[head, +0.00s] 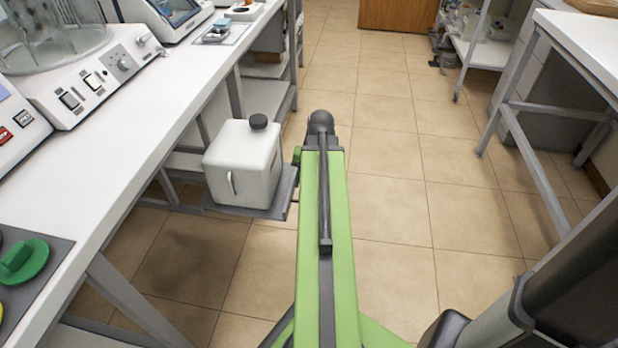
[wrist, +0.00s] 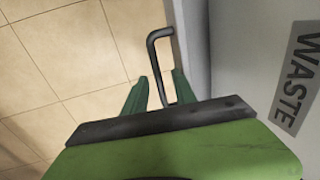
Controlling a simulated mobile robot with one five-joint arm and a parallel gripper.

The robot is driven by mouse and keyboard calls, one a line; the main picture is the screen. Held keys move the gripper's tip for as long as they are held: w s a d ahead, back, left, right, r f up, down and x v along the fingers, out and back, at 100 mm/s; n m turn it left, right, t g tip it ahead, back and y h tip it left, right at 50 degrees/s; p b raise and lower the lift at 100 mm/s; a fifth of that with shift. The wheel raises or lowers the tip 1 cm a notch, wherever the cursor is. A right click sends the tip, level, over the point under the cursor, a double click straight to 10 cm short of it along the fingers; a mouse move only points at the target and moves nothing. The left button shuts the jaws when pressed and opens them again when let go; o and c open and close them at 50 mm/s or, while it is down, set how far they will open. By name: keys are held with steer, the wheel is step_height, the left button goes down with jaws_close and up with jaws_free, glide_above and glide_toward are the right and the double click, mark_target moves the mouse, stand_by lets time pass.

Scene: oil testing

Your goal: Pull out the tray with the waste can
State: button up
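The white waste can (head: 243,165) with a dark cap stands upright on the grey tray (head: 270,205), beside the bench's lower frame. In the wrist view the can (wrist: 255,60) fills the right side, with its "WASTE" label. The tray's dark bent handle (wrist: 152,58) reaches down between the two green fingers of my gripper (wrist: 161,76). The fingers are apart, one on each side of the handle bar, with gaps showing. In the head view my arm hides most of the gripper; only a green finger part (head: 297,155) shows at the tray's right side.
The white bench (head: 130,130) with lab devices runs along the left, on a grey metal frame. Another white table (head: 585,45) stands at the right. A wooden cabinet (head: 398,14) and a shelf cart (head: 482,50) are at the back. The tiled floor (head: 395,160) between is clear.

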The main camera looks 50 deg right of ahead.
step_height(320, 180, up, 17)
steer(key=s+d+p, duration=0.1)
steer(key=s+p, duration=0.2)
steer(key=p, duration=1.4)
steer(key=shift+d, duration=0.25)
